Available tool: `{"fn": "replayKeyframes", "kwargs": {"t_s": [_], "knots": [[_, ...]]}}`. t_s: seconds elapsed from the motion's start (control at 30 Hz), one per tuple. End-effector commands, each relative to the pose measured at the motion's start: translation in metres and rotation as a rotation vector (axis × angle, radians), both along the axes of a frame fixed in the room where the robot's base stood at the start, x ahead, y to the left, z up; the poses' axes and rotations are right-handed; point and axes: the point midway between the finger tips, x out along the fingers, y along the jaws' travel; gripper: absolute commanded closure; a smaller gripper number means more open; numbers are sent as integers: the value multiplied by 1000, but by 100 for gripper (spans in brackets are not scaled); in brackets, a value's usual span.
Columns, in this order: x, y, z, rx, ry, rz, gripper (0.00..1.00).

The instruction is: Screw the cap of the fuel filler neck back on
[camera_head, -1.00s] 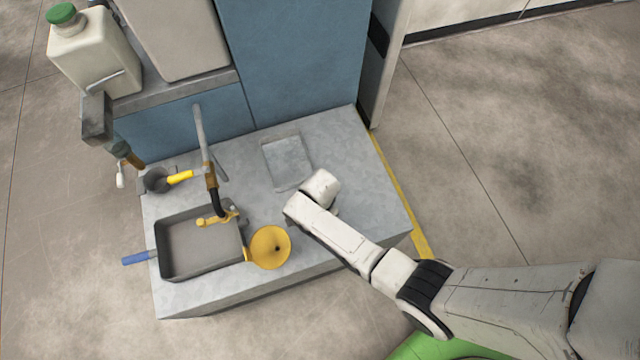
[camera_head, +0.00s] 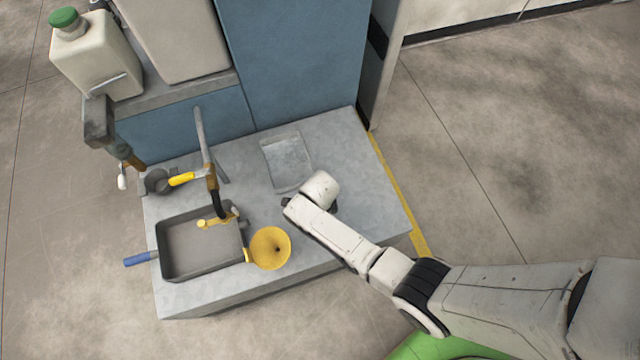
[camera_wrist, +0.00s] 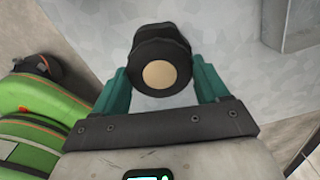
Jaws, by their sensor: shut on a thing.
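In the wrist view, my gripper (camera_wrist: 163,76) has its two teal fingers on either side of a black round cap (camera_wrist: 147,50) with a tan disc in the middle of its face. The fingers are shut on it. A second dark rounded part shows just behind the cap; I cannot tell whether it is the filler neck or part of the cap. Pale grey surface lies behind. In the head view, my white arm reaches over the right part of the grey plinth, and its end hides the gripper and the cap. I cannot make out the filler neck there.
A green-capped jug (camera_head: 95,55) stands at upper left. Floor to the right is clear.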

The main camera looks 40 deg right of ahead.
Motion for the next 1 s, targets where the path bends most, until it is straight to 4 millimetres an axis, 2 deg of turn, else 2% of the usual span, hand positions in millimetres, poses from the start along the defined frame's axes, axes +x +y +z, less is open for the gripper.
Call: {"fn": "replayKeyframes", "kwargs": {"t_s": [0.33,0.7,0.9,0.93,1.0], "knots": [[1,0,0,0,-2,-30,59],[1,0,0,1,-3,-224,59],[1,0,0,1,-3,-237,59],[1,0,0,1,-3,-237,24],[1,0,0,1,-3,-237,17]]}}
